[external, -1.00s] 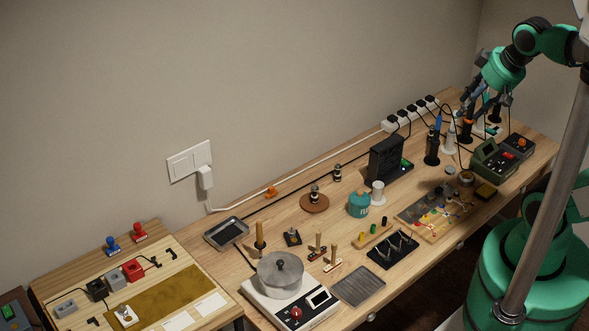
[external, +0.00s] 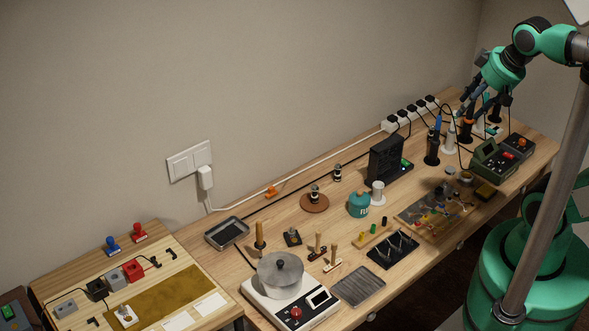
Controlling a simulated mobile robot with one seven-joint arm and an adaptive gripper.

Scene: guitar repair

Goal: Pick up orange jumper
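A small orange piece (external: 271,191) lies on the workbench near the wall, beside the white cable; it is too small to tell whether it is the orange jumper. A parts board (external: 437,211) near the front edge holds small coloured pieces, and I cannot make out a single orange jumper among them. My gripper (external: 484,106) hangs over the far right of the bench, above the stands with coloured handles. Its fingers look spread apart, with nothing visible held between them. It is well away from the small orange piece and beyond the parts board.
A power strip (external: 410,114) with several plugs runs along the wall. Soldering stands (external: 432,147) and a green device (external: 488,160) crowd the right end. A black box (external: 387,160), a teal pot (external: 359,204) and a hotplate with a pot (external: 280,274) stand farther left.

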